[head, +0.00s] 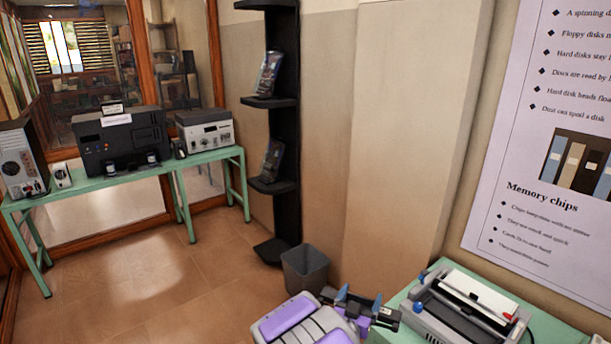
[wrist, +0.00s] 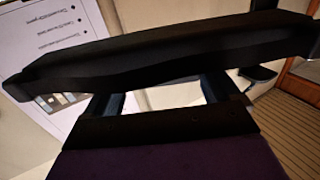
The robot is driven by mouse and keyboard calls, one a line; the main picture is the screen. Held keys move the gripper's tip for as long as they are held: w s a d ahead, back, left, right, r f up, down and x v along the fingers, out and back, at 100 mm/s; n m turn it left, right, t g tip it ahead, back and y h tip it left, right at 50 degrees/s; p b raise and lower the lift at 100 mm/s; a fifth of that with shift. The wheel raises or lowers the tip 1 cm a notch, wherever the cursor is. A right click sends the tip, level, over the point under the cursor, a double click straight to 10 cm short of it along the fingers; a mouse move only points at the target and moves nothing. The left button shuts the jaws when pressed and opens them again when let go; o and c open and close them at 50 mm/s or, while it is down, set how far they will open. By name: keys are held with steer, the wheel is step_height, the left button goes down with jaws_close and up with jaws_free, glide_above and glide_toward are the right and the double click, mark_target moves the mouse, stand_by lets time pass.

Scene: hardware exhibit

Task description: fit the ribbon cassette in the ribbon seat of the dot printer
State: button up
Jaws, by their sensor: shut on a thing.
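The ribbon cassette (wrist: 165,50) is a long black bar that spans the wrist view. My gripper (wrist: 160,88) is shut on it, with its blue fingers reaching the bar's near side. In the head view my purple gripper (head: 360,304) is at the bottom centre, and a dark part of the cassette (head: 386,318) shows beside the fingers. The dot printer (head: 465,312) stands just right of my gripper, pale grey with a dark open top, a white sheet, and blue and red parts. The cassette is apart from the printer's middle. The ribbon seat cannot be made out clearly.
The printer stands on a green table (head: 548,328) against the wall. A grey bin (head: 304,270) is on the floor behind my gripper. A black shelf tower (head: 283,130) stands beyond it. Another green table (head: 120,180) with old machines is at the left. The floor between is clear.

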step_height(320, 180, up, 17)
steer(key=s+a+n+t+y, duration=0.1)
steer(key=s+y, duration=0.1)
steer(key=shift+f+n+y, duration=0.2)
steer(key=shift+n+y, duration=0.1)
steer(key=shift+n, duration=0.1)
steer(key=shift+f, duration=0.15)
